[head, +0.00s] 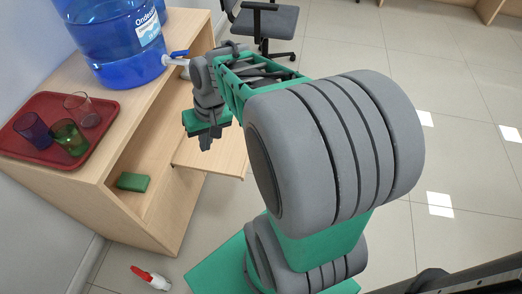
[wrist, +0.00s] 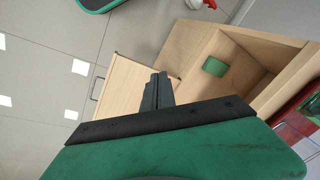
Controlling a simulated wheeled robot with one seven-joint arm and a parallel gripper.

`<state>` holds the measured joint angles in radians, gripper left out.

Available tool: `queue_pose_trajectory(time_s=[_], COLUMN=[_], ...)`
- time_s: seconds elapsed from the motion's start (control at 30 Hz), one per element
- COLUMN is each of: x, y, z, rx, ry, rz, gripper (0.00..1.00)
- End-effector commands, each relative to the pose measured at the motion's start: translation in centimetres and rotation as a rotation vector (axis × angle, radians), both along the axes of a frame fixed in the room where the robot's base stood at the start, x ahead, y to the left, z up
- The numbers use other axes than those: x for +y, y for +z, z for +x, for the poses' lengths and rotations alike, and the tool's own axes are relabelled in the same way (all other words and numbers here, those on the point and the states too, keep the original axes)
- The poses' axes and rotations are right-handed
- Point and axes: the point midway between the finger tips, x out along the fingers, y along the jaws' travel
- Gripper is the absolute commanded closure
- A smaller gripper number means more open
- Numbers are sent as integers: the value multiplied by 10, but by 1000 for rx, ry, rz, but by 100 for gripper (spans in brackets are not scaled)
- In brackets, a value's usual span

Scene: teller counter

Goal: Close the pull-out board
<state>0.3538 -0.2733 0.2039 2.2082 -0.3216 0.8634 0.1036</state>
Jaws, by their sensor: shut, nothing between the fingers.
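The pull-out board (head: 222,152) is a light wooden panel that sticks out from the front of the wooden counter (head: 165,113). In the wrist view the board (wrist: 128,88) also shows extended, with a thin dark handle at its outer edge. My gripper (head: 205,143) is shut and empty, with its fingers pointing down over the board near the counter. In the wrist view the gripper (wrist: 157,90) appears in front of the board's inner part. I cannot tell whether the fingertips touch the board. My arm hides part of the scene behind it.
A blue water jug (head: 115,45) with a tap stands on the counter. A red tray (head: 95,132) holds several cups. A green block (head: 132,181) lies in the open shelf. A red and white bottle (head: 150,277) lies on the floor. The tiled floor at right is mostly clear.

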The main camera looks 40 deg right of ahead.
Motion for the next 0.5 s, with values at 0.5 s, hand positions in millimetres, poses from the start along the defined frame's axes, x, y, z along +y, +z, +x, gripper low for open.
queue_pose_trajectory(time_s=[0.5], x=[-279], y=[-225], z=[2], rx=[-223], ry=[-629], rz=[615], gripper=[100])
